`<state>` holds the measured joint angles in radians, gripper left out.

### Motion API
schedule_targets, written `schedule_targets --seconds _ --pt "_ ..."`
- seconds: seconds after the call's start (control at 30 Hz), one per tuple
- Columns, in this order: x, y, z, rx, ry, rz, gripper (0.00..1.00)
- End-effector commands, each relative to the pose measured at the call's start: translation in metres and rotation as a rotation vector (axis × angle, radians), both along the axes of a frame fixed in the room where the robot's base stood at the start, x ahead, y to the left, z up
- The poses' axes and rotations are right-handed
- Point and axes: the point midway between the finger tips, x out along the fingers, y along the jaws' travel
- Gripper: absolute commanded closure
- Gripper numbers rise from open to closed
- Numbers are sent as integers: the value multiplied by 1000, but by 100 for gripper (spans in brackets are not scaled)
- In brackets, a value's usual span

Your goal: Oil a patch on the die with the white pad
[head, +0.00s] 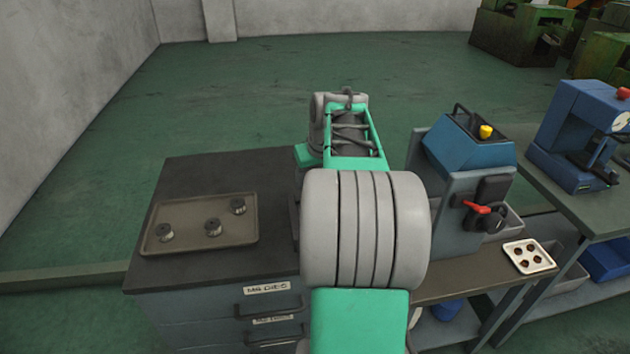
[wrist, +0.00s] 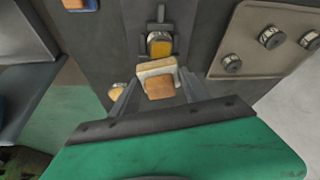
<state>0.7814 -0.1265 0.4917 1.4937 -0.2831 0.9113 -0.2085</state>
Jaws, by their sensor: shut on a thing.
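In the wrist view my gripper (wrist: 158,92) is shut on a pad (wrist: 158,67) with a white layer and an orange-brown block. The pad is held above the dark cabinet top. Just beyond it stands a dark upright piece with a yellow face (wrist: 160,45); I cannot tell whether this is the die or whether the pad touches it. Three small round metal pieces, which look like dies (head: 213,227), lie on a tray (head: 190,248) at left in the head view; they also show at right in the wrist view (wrist: 271,37). My arm hides the gripper in the head view.
A round yellowish thing (wrist: 117,92) is partly hidden beside the left finger. A blue machine with a red lever (head: 476,207) and a white dish (head: 529,257) stand right of the cabinet (head: 195,175).

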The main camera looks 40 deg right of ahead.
Motion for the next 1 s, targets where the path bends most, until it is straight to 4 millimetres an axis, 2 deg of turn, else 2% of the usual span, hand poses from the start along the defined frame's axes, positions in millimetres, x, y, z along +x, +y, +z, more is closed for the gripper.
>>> schedule_targets --seconds 0.1,0.5,1.0 --pt "2 3 15 -1 0 7 79" --pt "4 5 49 -1 -1 12 79" --pt "4 6 52 -1 -1 13 79"
